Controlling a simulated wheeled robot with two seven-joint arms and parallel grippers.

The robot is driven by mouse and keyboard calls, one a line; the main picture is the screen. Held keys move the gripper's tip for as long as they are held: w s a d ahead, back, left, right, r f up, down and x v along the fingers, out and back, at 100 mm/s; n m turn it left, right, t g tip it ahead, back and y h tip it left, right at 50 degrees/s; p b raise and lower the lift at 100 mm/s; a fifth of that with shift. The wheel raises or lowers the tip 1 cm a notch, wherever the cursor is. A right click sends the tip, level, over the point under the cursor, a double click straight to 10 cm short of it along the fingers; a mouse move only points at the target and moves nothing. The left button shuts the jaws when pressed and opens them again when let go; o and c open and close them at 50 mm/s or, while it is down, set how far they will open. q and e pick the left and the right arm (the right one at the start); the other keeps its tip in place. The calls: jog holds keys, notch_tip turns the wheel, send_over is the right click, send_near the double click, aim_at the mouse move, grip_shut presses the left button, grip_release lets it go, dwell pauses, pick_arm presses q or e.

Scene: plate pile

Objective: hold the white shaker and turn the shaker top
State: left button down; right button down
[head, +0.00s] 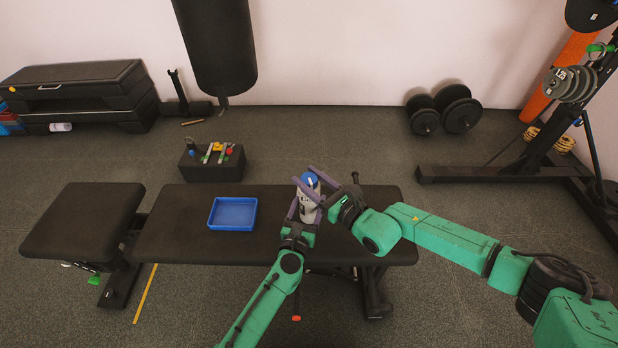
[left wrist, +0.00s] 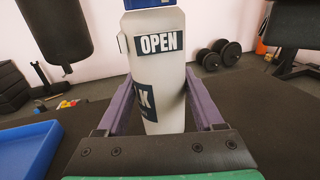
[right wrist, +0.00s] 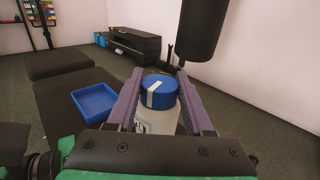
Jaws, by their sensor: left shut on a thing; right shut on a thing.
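The white shaker (head: 308,211) stands upright over the black bench (head: 375,232), near its right part. It fills the middle of the left wrist view (left wrist: 159,75), with the word OPEN on its side. The blue shaker top (head: 309,180) sits on it; a pale stripe marks the top in the right wrist view (right wrist: 160,92). My left gripper (head: 305,212) is shut on the shaker body from the near side. My right gripper (head: 318,186) comes from the right and is shut on the blue top, one finger on each side.
A blue tray (head: 232,228) lies on the bench to the left of the shaker. A dark box with small coloured items (head: 212,163) stands behind the bench. A black punching bag (head: 216,45) hangs at the back. The bench between tray and shaker is clear.

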jog(key=n+g+y, duration=0.2)
jog(key=g, duration=0.1)
jog(key=n+g+y, duration=0.2)
jog(key=n+g, duration=0.1)
jog(key=g, duration=0.1)
jog(key=shift+w+n, duration=0.15)
jog(key=shift+n, duration=0.15)
jog(key=shift+n+g+y, duration=0.7)
jog(key=shift+n+g, duration=0.9)
jog(key=shift+g, duration=0.9)
jog(key=shift+d+g, duration=0.1)
jog(key=shift+g, duration=0.2)
jog(key=shift+c, duration=1.4)
grip_release()
jog(key=d, duration=0.7)
jog(key=shift+d, duration=0.25)
